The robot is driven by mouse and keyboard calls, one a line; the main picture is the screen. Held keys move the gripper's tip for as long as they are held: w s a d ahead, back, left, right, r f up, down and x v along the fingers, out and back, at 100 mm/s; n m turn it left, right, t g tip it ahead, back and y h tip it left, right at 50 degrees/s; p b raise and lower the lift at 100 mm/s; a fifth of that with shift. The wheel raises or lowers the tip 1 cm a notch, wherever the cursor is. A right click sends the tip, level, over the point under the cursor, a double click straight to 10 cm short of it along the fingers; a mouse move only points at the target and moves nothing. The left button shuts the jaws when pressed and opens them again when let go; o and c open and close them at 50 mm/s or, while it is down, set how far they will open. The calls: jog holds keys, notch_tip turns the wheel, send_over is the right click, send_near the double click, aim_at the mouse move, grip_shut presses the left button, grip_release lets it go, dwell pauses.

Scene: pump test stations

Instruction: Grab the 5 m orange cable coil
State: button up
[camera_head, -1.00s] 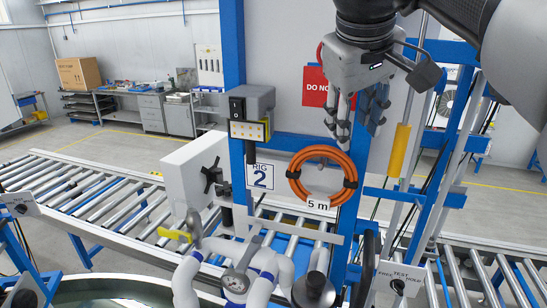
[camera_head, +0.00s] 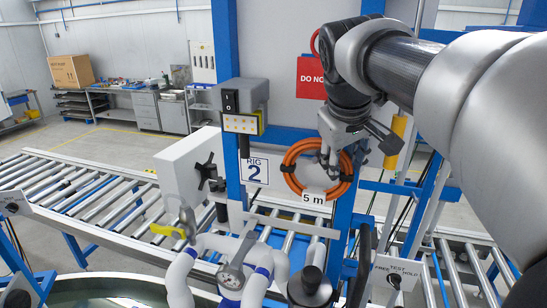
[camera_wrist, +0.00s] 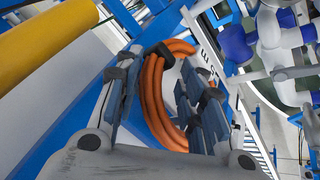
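The orange cable coil (camera_head: 295,155) hangs on the blue frame beside the RIG 2 sign, with black ties around it and a "5 m" label (camera_head: 313,197) at its bottom. My gripper (camera_head: 335,165) is at the coil's right part and hides some of it in the head view. In the wrist view the coil (camera_wrist: 152,95) shows between the two spread fingers of my gripper (camera_wrist: 160,68). The fingers are open, one on either side of the coil's strands. I cannot tell whether either finger touches it.
A blue upright (camera_head: 226,100) with a grey switch box (camera_head: 240,95) stands left of the coil. A yellow cylinder (camera_head: 394,140) is close on the right, also large in the wrist view (camera_wrist: 45,45).

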jog(key=shift+c, duration=0.5)
grip_shut()
jog(key=shift+r, duration=0.15)
